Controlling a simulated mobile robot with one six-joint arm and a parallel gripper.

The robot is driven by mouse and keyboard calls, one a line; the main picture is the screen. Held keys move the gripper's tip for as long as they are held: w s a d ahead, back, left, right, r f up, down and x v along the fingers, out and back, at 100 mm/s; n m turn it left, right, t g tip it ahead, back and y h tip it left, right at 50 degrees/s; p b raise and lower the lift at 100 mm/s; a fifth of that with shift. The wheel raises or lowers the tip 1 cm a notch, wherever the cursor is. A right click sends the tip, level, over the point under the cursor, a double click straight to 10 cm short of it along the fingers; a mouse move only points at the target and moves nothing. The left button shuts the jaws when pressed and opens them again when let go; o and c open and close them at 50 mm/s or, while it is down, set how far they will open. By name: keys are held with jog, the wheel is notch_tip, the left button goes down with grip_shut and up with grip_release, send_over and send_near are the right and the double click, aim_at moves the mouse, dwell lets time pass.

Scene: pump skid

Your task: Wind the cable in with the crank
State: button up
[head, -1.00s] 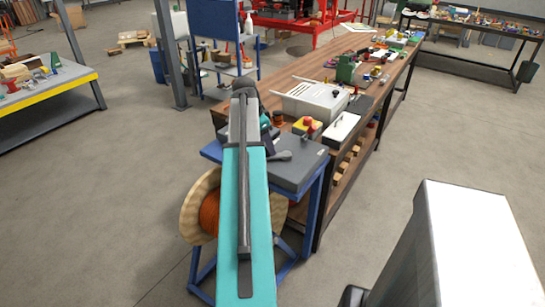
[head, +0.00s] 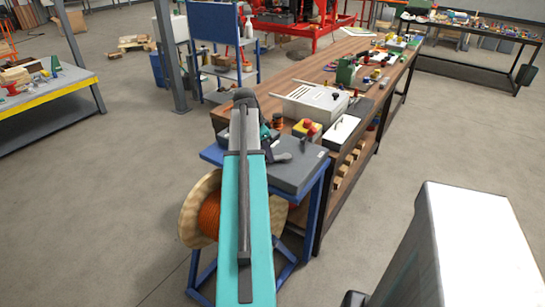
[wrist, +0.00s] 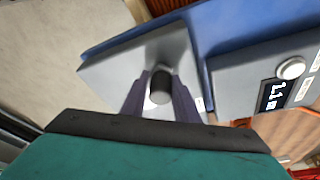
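In the wrist view, the two grey-purple fingers of my gripper (wrist: 161,80) stand close on either side of the crank's dark round handle (wrist: 160,90) and appear closed on it. A grey plate-like part (wrist: 110,73) lies behind the handle. The crank is mostly hidden behind my arm in the head view. The cable drum (head: 187,222) has pale wooden flanges with orange cable (head: 209,213) wound on it, and my arm covers part of it. A grey box (head: 300,172) sits on the blue stand (head: 313,207). Its display (wrist: 272,96) seems to read 1.1, beside a white round button (wrist: 291,68).
A long wooden workbench (head: 228,118) with a pale case (head: 313,104), a yellow-and-red button box (head: 306,128) and tools runs behind the stand. A blue panel rack (head: 213,28) stands behind. The floor at left is open.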

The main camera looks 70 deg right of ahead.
jog(key=shift+w+d+r, duration=0.1)
jog(key=shift+w+d, duration=0.05)
jog(key=shift+d, duration=0.05)
jog(key=shift+w+d, duration=0.1)
jog(key=shift+d, duration=0.2)
jog(key=shift+w+d, duration=0.2)
jog(key=shift+d, duration=0.35)
jog(key=shift+c, duration=0.2)
jog(key=shift+f, duration=0.2)
jog(key=shift+d, duration=0.3)
